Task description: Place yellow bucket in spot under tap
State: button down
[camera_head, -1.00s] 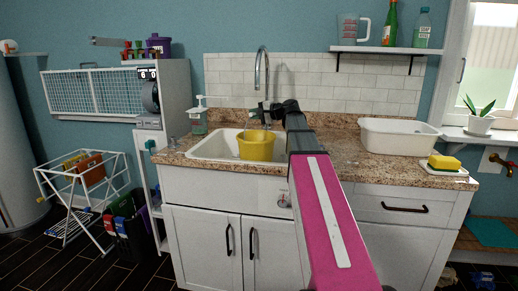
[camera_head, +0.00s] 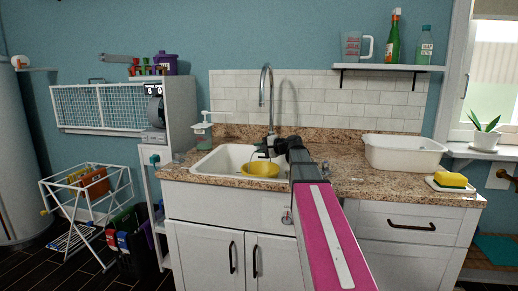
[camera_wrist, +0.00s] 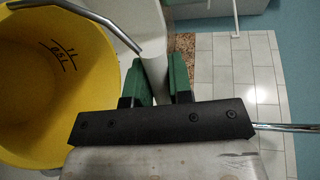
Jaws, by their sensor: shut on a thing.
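The yellow bucket (camera_head: 261,170) is in the white sink basin (camera_head: 213,162), with its lower part hidden by the basin's front wall. The tap (camera_head: 270,85) rises behind it, its curved spout above the bucket area. My gripper (camera_head: 270,147) is at the bucket's upper right side, small and dark in the head view. In the wrist view the bucket (camera_wrist: 45,110) fills the left side, with its metal handle running toward my green fingers (camera_wrist: 162,80). My gripper is shut on the bucket, apparently by the pale grip of its handle. Whether the bucket touches the basin floor is hidden.
A soap bottle (camera_head: 204,130) stands left of the sink. A white tub (camera_head: 403,153) and a yellow sponge on a dish (camera_head: 451,180) stand on the counter at right. A shelf (camera_head: 390,67) hangs above. The counter between sink and tub is partly clear.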

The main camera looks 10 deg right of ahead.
jog(key=c, duration=1)
grip_release()
jog(key=shift+r, duration=0.15)
jog(key=v, duration=1.2)
